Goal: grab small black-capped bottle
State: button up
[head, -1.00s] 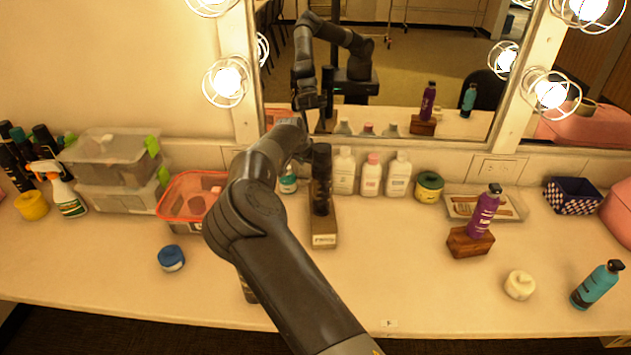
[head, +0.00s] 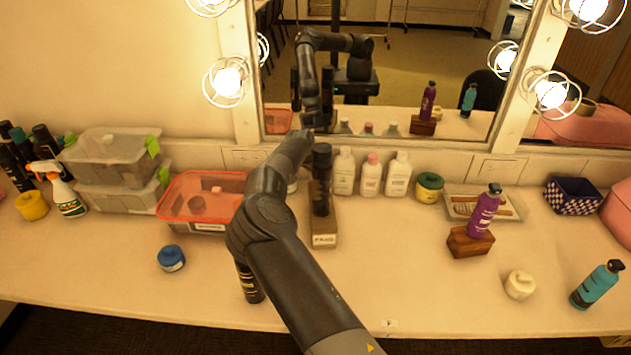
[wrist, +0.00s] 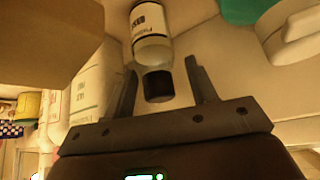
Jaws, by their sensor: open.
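The small black-capped bottle (wrist: 151,35) has a clear and white body with a printed label. It shows at the top middle of the wrist view. Its black cap (wrist: 158,86) points toward my gripper (wrist: 160,68). The two fingers are open, one on each side of the cap, with a gap visible on both sides. In the head view my arm hides most of the bottle, and the gripper end is near the wall, left of the tall black bottle (head: 321,180).
The tall black bottle stands on a wooden block (head: 324,232) just right of my arm. White bottles (head: 398,175) stand beyond it by the mirror. An orange-rimmed box (head: 180,222) is on the left. A black bottle (head: 249,283) is partly behind my arm.

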grip_shut()
dwell(0.3)
